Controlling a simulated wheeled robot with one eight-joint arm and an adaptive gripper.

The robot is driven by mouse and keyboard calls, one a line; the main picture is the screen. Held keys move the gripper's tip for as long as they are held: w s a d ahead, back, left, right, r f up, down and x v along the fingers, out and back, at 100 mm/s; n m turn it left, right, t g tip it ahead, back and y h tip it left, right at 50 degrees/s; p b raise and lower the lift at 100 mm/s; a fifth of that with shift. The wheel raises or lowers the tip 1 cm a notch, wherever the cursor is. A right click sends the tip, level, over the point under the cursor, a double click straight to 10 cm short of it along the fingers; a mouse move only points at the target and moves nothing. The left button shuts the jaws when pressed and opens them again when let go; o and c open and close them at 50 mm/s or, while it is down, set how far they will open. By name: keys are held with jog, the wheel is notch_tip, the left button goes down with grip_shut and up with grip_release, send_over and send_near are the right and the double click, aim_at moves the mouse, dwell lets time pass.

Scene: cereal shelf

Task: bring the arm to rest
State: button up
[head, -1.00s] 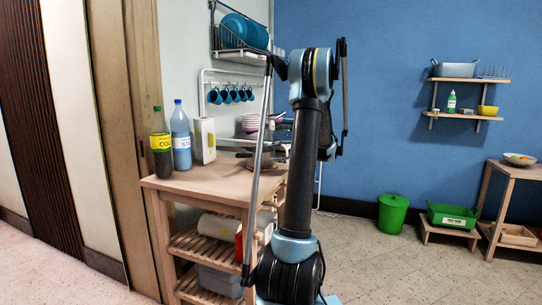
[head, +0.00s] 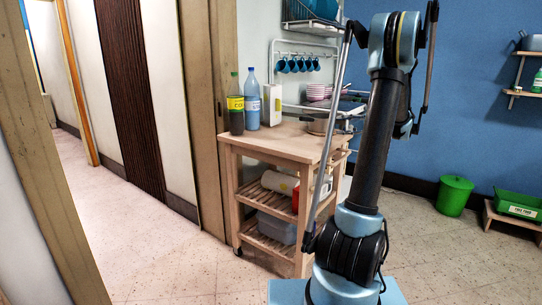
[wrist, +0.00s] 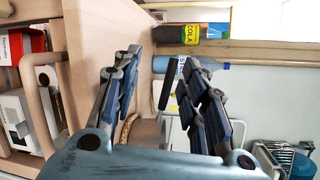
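My arm (head: 373,150) stands upright from my base in the head view, bent over at its top joint, with the forearm coming down behind it. My gripper (wrist: 158,80) shows in the wrist view with its two dark blue fingers spread apart. No object is clasped between them. In the head view the gripper is mostly hidden behind my arm links. A wooden trolley (head: 272,142) stands just beyond the arm, and its top also shows in the wrist view. A round, pot-like thing (wrist: 143,132) shows beyond the fingers, partly covered by the gripper.
A cola bottle (head: 236,106), a water bottle (head: 252,103) and a white carton (head: 271,104) stand on the trolley. Blue mugs (head: 298,65) hang on a wall rack. A green bin (head: 454,196) and green crate (head: 517,204) are at the right. Floor at left is clear.

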jog(key=s+a+f+n+g+h, duration=0.1)
jog(key=s+a+f+g+h, duration=0.2)
jog(key=s+a, duration=0.65)
jog(key=s+a+f+n+h, duration=0.1)
jog(key=s+a+f+h, duration=0.25)
jog(key=s+a, duration=0.6)
jog(key=s+d+f+n+h, duration=0.2)
jog(key=s+f, duration=0.5)
jog(key=s, duration=0.4)
jog(key=s+d+f+n+h, duration=0.3)
jog(key=s+d+f+h, duration=0.2)
jog(key=s, duration=0.6)
notch_tip(320, 180, down, 2)
jog(key=shift+f+h, duration=0.1)
jog(key=shift+h, duration=0.95)
jog(key=shift+s, duration=0.1)
